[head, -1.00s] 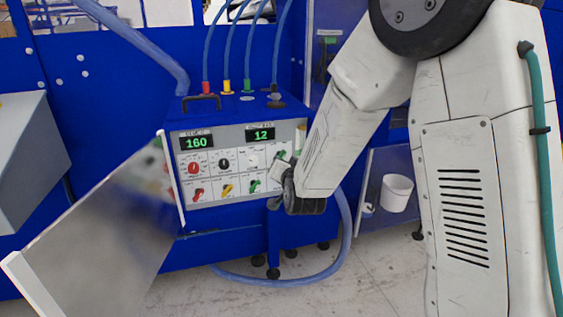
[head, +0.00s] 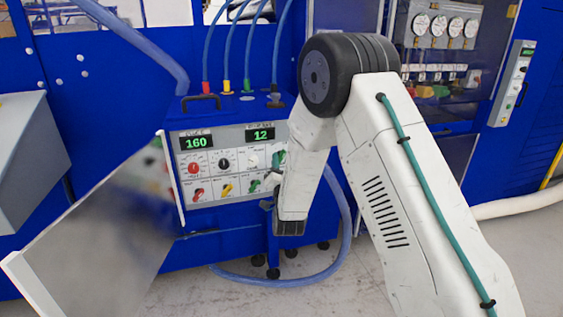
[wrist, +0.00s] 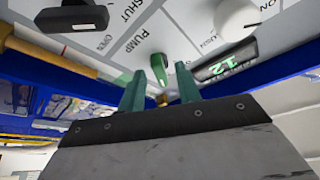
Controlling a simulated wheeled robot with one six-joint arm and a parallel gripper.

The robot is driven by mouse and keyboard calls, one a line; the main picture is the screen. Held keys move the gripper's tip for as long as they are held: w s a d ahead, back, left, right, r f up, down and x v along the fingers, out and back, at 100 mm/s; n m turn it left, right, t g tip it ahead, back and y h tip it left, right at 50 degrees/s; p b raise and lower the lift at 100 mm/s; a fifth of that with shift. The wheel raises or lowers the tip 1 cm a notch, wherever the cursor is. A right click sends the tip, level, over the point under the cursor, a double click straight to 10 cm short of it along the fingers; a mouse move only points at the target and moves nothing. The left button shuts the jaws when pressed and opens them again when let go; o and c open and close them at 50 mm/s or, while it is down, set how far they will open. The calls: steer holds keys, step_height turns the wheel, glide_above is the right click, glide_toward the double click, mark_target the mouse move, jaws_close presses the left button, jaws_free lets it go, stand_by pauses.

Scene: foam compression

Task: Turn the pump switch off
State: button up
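The pump switch is a green handle (wrist: 159,66) on the light panel, beside the printed word PUMP in the wrist view. My gripper (wrist: 160,90) has two teal fingers standing apart, pointing at the panel. The switch shows in line with the gap between them; I cannot tell whether they touch it. In the head view my wrist hides the fingers.
The control box (head: 228,165) shows 160 and 12. Red (head: 198,195), yellow (head: 227,190) and green (head: 254,187) levers sit in the lower row. A black handle (wrist: 72,18) is close to the fingers. An open door (head: 95,235) stands at left; a blue hose (head: 345,225) curves below.

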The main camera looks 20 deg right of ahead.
steer(key=shift+w+d+r, duration=0.1)
steer(key=shift+w+r, duration=0.05)
steer(key=shift+w, duration=0.3)
jaws_close()
steer(key=shift+n, duration=0.4)
steer(key=n+y, duration=0.2)
steer(key=n, duration=0.2)
steer(key=n+t+y, duration=0.1)
steer(key=n+y, duration=0.1)
steer(key=n, duration=0.1)
steer(key=shift+d+n+y, duration=0.2)
steer(key=shift+n+y, duration=0.1)
steer(key=shift+n, duration=0.1)
steer(key=n+y, duration=0.2)
steer(key=n, duration=0.2)
steer(key=n+y, duration=0.2)
steer(key=n, duration=0.2)
steer(key=shift+d+n+g, duration=0.1)
steer(key=shift+n+g, duration=0.2)
steer(key=shift+g, duration=0.1)
steer(key=shift+n+y, duration=0.3)
